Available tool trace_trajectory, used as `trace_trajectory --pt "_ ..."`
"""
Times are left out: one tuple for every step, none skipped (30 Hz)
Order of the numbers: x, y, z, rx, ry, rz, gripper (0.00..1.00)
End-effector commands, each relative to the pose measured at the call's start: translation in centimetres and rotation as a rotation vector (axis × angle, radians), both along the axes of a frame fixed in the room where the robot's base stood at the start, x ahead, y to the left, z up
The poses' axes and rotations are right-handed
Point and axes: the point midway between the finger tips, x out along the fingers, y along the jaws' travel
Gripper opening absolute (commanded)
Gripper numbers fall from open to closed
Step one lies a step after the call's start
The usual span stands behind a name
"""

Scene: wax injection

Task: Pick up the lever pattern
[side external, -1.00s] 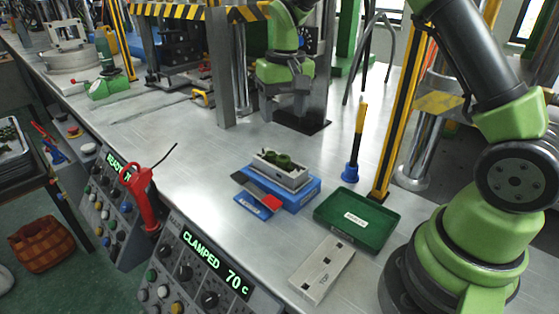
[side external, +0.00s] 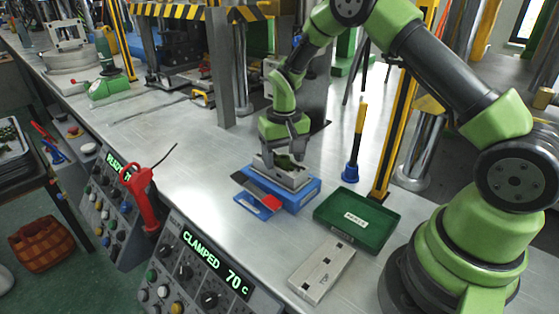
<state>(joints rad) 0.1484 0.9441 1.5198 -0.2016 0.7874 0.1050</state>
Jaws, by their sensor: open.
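The lever pattern (side external: 285,165) is a small dark green piece lying in the grey mould half (side external: 293,180), which rests on a blue block (side external: 305,193). My gripper (side external: 283,158) is directly above the mould with its fingers pointing down, open, on either side of the green piece or just above it. The fingers and palm hide most of the pattern. I cannot tell whether a finger touches it.
A green tray (side external: 325,214) with a white label stands right of the block. A grey plate marked TOP (side external: 322,270) lies in front of it. A blue and red tool (side external: 259,202) lies left of the block. A yellow and black handle (side external: 357,140) stands upright behind the tray.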

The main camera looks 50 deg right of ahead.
Motion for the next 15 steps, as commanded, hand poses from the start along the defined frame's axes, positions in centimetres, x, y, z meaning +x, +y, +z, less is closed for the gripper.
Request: trace_trajectory --pt "0.01 0.0 -0.09 0.0 -0.001 0.001 0.63" --pt "0.01 0.0 -0.09 0.0 -0.001 0.001 0.63" --pt "0.02 -0.01 -0.08 0.0 -0.001 0.002 0.63" --pt "0.02 -0.01 -0.08 0.0 -0.001 0.002 0.63" --pt "0.02 -0.01 -0.08 0.0 -0.001 0.002 0.61" --pt "0.02 -0.01 -0.09 0.0 -0.001 0.002 0.52" --pt "0.02 -0.01 -0.09 0.0 -0.001 0.002 0.45" --pt "0.01 0.0 -0.09 0.0 -0.001 0.002 0.38" --pt "0.01 0.0 -0.09 0.0 -0.001 0.002 0.29" --pt "0.0 0.01 -0.09 0.0 0.0 0.002 0.22" --pt "0.0 0.01 -0.09 0.0 0.0 0.002 0.15" --pt "0.0 0.01 -0.09 0.0 0.0 0.002 0.06" --pt "-0.01 0.02 -0.1 0.0 0.0 0.002 0.0" --pt "-0.01 0.02 -0.09 0.0 0.001 0.002 0.0" --pt "-0.02 0.02 -0.1 0.0 0.001 0.002 0.0"
